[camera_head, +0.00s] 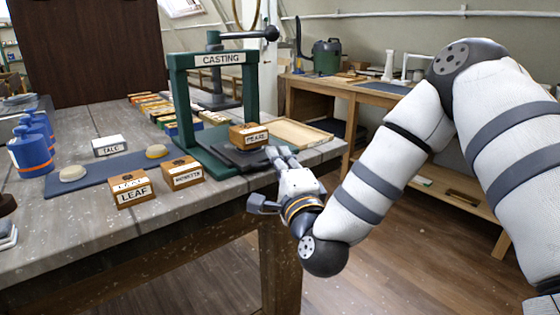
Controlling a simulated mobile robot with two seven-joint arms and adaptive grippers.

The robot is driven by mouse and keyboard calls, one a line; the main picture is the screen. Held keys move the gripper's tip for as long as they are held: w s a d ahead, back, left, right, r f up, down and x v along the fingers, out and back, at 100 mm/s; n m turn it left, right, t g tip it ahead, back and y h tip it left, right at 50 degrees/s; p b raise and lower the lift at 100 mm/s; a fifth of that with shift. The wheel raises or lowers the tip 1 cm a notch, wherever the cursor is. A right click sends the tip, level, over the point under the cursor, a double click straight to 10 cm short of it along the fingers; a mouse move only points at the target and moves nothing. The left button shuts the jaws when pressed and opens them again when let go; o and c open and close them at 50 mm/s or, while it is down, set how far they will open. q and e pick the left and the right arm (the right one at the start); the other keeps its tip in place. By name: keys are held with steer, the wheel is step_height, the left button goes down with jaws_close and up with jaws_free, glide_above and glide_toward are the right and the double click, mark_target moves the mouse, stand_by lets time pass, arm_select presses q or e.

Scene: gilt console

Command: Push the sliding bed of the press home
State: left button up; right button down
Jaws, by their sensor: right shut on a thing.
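The green press, labelled CASTING (177,105), stands at the table's right part with a screw and black-knobbed bar on top. Its dark sliding bed (236,160) sticks out from under the frame towards the right front. A small wooden block labelled PEARL (249,136) sits on the bed. My right gripper (276,153) is at the bed's outer end and shut; its fingers hide what they hold, which appears to be the bed's end. My left gripper is out of view.
Wooden blocks labelled LEAF (132,193) and ROSETTE (182,174) stand left of the press, by a blue mat (98,182). Blue bottles (30,150) and a TALC box (109,146) are farther left. A shallow wooden tray (296,134) lies right of the press.

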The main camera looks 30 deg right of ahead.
mark_target(262, 144)
steer(key=w, duration=0.4)
steer(key=shift+w+a+b, duration=0.2)
steer(key=shift+b, duration=0.15)
steer(key=c, duration=2)
jaws_free()
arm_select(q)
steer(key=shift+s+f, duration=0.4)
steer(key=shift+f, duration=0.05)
arm_select(e)
steer(key=shift+o, duration=0.2)
